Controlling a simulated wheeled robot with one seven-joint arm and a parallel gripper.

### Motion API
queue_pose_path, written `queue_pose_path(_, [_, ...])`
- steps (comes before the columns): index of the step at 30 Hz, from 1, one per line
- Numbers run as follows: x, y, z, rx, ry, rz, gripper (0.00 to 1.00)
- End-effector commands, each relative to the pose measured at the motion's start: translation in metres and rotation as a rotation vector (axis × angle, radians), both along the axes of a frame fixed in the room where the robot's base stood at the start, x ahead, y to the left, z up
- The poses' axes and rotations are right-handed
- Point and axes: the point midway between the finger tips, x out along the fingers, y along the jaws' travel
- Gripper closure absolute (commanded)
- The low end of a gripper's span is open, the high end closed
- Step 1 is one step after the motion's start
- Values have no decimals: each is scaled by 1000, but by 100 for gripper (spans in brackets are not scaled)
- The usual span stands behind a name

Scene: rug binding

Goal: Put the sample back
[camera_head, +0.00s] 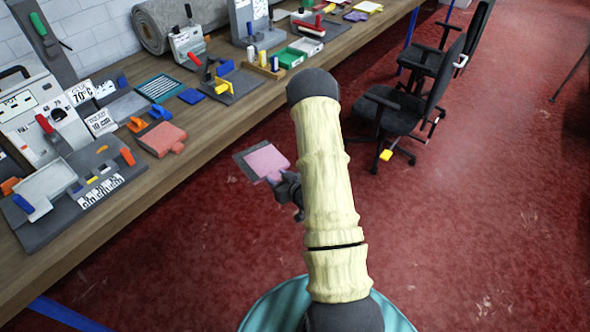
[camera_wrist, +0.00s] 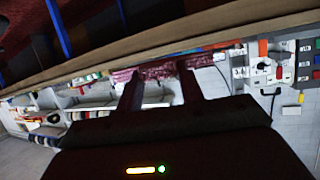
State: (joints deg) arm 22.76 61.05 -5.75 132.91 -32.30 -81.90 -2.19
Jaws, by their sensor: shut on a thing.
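My gripper (camera_head: 279,182) is shut on a flat pink sample (camera_head: 266,160) with a small tab, held out in front of the bench over the red floor. A dark grey square edge shows along the sample's left side; I cannot tell if it belongs to the sample. In the wrist view the sample appears as a dark maroon strip (camera_wrist: 160,70) between the two fingers. A similar salmon-red tabbed piece (camera_head: 163,138) lies on the wooden bench (camera_head: 205,135) at the left.
On the bench stand a grey control machine (camera_head: 42,118), a grey fixture board (camera_head: 85,195), a blue block (camera_head: 191,96), a green tray (camera_head: 289,57) and a rolled grey rug (camera_head: 165,22). A black office chair (camera_head: 395,115) stands at the right. The floor between is clear.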

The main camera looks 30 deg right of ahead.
Motion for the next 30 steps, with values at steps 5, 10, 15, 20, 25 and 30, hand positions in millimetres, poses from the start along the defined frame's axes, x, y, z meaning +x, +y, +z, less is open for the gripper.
queue_pose_path(5, [11, 52, -11, -3, 6, -34, 89])
queue_pose_path(10, [11, 94, -19, -8, 8, -77, 89])
queue_pose_path(15, [6, 124, -23, -16, 2, -102, 89])
queue_pose_path(20, [5, 131, -23, -19, -1, -110, 89])
queue_pose_path(25, [5, 129, -23, -18, -1, -114, 89])
queue_pose_path(30, [5, 127, -23, -18, -1, -116, 89])
